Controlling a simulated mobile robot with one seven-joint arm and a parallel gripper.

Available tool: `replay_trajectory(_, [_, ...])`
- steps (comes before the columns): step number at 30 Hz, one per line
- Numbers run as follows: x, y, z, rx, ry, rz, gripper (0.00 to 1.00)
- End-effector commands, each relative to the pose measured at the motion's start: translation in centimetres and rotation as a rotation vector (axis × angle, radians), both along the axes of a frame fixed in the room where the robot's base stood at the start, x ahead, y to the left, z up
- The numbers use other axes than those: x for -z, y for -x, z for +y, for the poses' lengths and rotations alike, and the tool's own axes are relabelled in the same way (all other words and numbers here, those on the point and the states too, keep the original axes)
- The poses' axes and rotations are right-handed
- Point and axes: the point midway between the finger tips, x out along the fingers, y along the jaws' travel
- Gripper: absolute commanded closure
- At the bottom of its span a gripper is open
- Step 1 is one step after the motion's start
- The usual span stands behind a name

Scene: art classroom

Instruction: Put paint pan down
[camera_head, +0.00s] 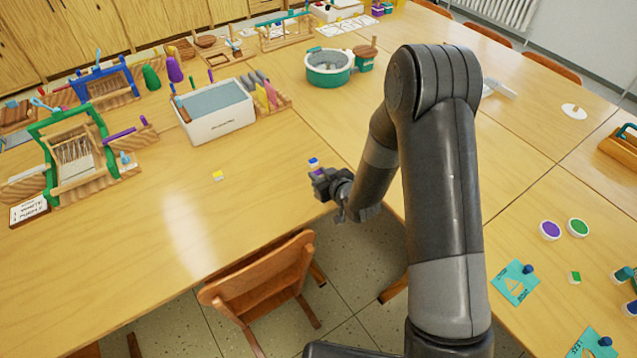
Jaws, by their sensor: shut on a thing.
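My gripper (318,178) reaches over the table's (130,255) near edge, above the chair side. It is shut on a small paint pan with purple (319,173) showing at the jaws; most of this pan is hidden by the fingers. A small white pan with a blue top (313,161) is just beyond the fingertips. A small yellow pan (218,175) lies on the table to the left. A small green pan (574,277) lies on the right-hand table. Whether the held pan touches the table is too small to tell.
A wooden chair (262,280) stands at the table's near edge, below left of my gripper. A white tub (215,112) and a green-framed loom (70,150) stand farther back. A round green basin (329,67) is behind. Bare tabletop lies around the yellow pan.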

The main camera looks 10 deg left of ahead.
Motion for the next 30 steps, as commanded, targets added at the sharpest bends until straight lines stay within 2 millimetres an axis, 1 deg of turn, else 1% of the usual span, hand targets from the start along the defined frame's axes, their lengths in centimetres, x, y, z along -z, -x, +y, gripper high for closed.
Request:
replay_trajectory(1, [0.2, 0.0, 0.3, 0.000, 0.000, 0.000, 1.00])
replay_trajectory(5, [0.8, 0.0, 0.5, 0.001, 0.002, 0.001, 1.00])
replay_trajectory(13, [3.7, 0.0, 0.4, 0.001, 0.001, 0.002, 1.00])
replay_trajectory(21, [3.9, -0.1, 0.4, 0.001, 0.000, 0.000, 1.00])
replay_trajectory(26, [4.4, 0.0, 0.4, 0.001, 0.000, 0.001, 1.00])
replay_trajectory(27, [4.3, -0.1, 0.4, 0.001, 0.000, 0.000, 0.72])
replay_trajectory(30, [4.3, -0.1, 0.4, 0.001, 0.000, 0.000, 0.63])
